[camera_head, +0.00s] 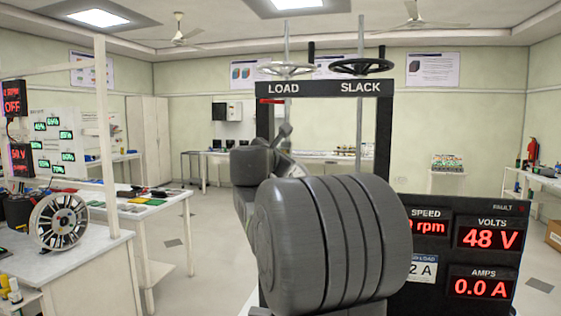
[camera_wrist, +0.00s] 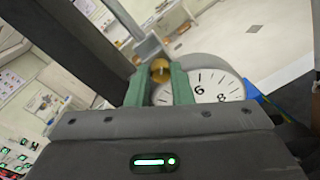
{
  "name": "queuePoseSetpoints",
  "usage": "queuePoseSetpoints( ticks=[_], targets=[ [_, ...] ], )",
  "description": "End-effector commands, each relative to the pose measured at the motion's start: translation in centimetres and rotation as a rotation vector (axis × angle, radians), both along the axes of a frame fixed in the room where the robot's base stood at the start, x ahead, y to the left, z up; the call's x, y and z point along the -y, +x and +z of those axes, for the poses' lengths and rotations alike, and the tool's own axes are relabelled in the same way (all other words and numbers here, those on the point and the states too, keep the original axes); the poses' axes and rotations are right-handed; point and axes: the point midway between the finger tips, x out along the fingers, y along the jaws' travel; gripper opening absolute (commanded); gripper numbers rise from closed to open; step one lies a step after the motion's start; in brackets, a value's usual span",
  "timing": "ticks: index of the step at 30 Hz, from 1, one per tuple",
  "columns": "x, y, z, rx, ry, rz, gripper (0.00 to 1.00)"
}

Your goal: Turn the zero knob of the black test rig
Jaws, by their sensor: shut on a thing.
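The black test rig (camera_head: 383,130) stands ahead in the head view, with a crossbar marked LOAD and SLACK. In the wrist view a small brass zero knob (camera_wrist: 160,70) sits between the tips of my gripper's green fingers (camera_wrist: 160,82). My gripper is shut on it. Just behind the fingers is a white dial (camera_wrist: 215,88) with black numerals, of which a 6 and an 8 show. The fingers hide part of the dial, and its pointer cannot be made out. In the head view my own grey arm hides the gripper, knob and dial.
A pale handwheel (camera_head: 285,69) and a black handwheel (camera_head: 362,66) top the rig. Its panel (camera_head: 440,290) reads 48 V and 0.0 A, with the speed reading partly hidden. A bench (camera_head: 75,262) with a spoked wheel (camera_head: 58,221) stands left. Open floor lies between the benches.

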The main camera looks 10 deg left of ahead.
Motion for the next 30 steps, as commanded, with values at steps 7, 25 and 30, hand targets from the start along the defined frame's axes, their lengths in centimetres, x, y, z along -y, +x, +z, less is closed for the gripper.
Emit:
queuePoseSetpoints(
  ticks=[7, 25, 30],
  targets=[
    [0.0, 0.0, -0.09, 0.0, 0.041, 0.0, 0.0],
    [0.02, 0.01, -0.05, 0.001, 0.044, 0.0, 0.42],
    [0.01, -0.04, -0.02, 0.001, 0.044, 0.0, 0.42]
  ],
)
